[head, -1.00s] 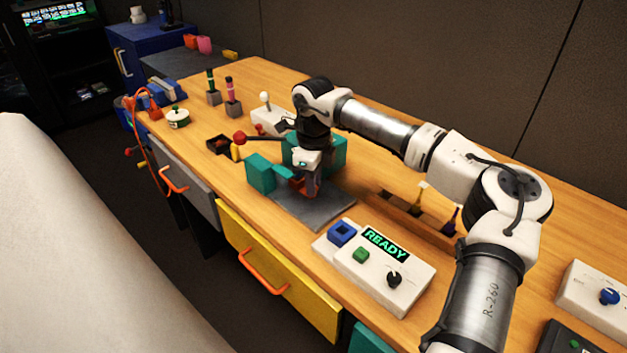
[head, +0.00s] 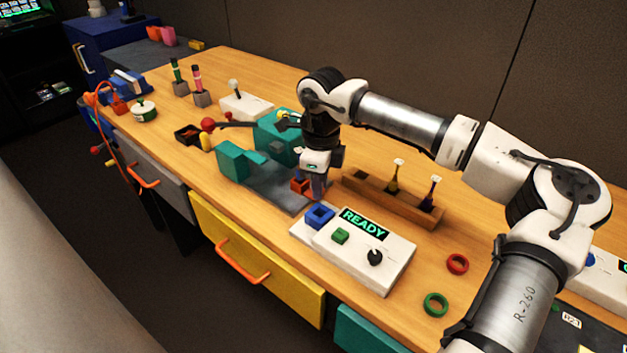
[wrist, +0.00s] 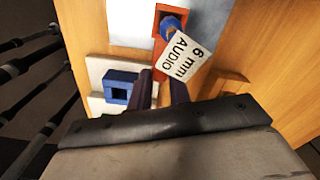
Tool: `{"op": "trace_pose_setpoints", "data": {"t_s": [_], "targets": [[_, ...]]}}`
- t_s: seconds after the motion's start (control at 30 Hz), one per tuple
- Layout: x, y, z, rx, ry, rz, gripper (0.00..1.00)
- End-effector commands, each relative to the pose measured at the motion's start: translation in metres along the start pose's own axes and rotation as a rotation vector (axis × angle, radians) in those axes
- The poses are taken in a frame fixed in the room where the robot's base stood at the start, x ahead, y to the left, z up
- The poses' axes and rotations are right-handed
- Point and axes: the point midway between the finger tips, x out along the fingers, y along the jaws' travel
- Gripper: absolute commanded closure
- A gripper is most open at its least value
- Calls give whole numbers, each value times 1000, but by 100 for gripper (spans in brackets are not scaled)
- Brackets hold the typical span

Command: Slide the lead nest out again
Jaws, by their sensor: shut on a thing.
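The lead nest (head: 301,186) is a small orange-red block at the right end of the grey plate (head: 270,188), apart from the teal press (head: 278,137). In the wrist view the lead nest (wrist: 158,42) holds a blue round lead end (wrist: 172,25) with a white "6 mm AUDIO" tag (wrist: 187,55). My gripper (head: 315,190) points down at the nest's right end and is shut on it. In the wrist view my gripper's dark fingers (wrist: 161,80) meet its near end; the exact contact is hidden by the fingers.
A white box with a READY display (head: 362,222) and a blue square socket (head: 319,216) sits close in front of my gripper. A wooden rack (head: 395,200) with two upright tools stands to the right. Red (head: 457,264) and green (head: 436,304) rings lie farther right.

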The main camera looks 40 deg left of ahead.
Motion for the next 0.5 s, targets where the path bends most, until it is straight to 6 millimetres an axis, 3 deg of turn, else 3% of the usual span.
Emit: {"op": "trace_pose_setpoints", "data": {"t_s": [0.2,0.23,0.4,0.5], "targets": [[0,1,-4,3,10,5,100],[0,1,-4,3,11,6,80],[0,1,-3,2,9,5,59],[1,1,-2,1,8,5,59]]}}
